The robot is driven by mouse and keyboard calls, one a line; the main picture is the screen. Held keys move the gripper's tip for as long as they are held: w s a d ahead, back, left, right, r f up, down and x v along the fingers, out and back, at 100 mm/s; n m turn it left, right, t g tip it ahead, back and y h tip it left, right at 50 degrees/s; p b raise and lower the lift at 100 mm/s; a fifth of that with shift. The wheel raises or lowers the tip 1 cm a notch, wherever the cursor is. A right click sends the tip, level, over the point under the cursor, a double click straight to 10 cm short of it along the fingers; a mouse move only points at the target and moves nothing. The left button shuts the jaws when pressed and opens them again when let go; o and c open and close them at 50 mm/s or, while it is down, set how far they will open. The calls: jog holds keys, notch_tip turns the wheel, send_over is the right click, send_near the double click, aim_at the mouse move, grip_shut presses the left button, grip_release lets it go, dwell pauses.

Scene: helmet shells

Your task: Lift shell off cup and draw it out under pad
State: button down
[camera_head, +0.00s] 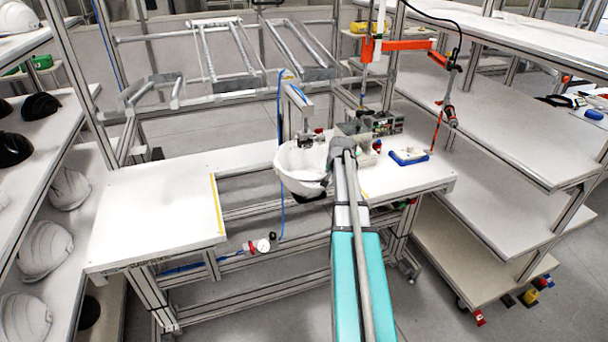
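A white helmet shell (298,168) is at the middle of the bench, under a press-like fixture with a dark head (306,137), which may hold the pad. The shell looks tilted, and a dark patch shows at its lower right edge. The cup is hidden, so I cannot tell whether the shell rests on it. My arm reaches in from the bottom of the picture, and its far end, where my gripper (330,172) is, meets the shell's right side. The fingers are too small and covered to make out.
A white bench top (155,215) is clear at left, with a yellow strip on its edge. A blue and white item (409,157) and a grey box (370,126) stand right of the shell.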

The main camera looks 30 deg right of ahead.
jog(key=shift+r, duration=0.15)
jog(key=shift+r+p, duration=0.45)
jog(key=shift+p, duration=0.2)
jog(key=shift+s+r+p, duration=0.1)
jog(key=shift+r+p, duration=0.2)
jog(key=shift+r, duration=0.2)
dwell(0.4)
jog(key=shift+r+p, duration=0.35)
jog(key=shift+p, duration=0.2)
jog(key=shift+r+p, duration=0.4)
jog(key=shift+r, duration=0.05)
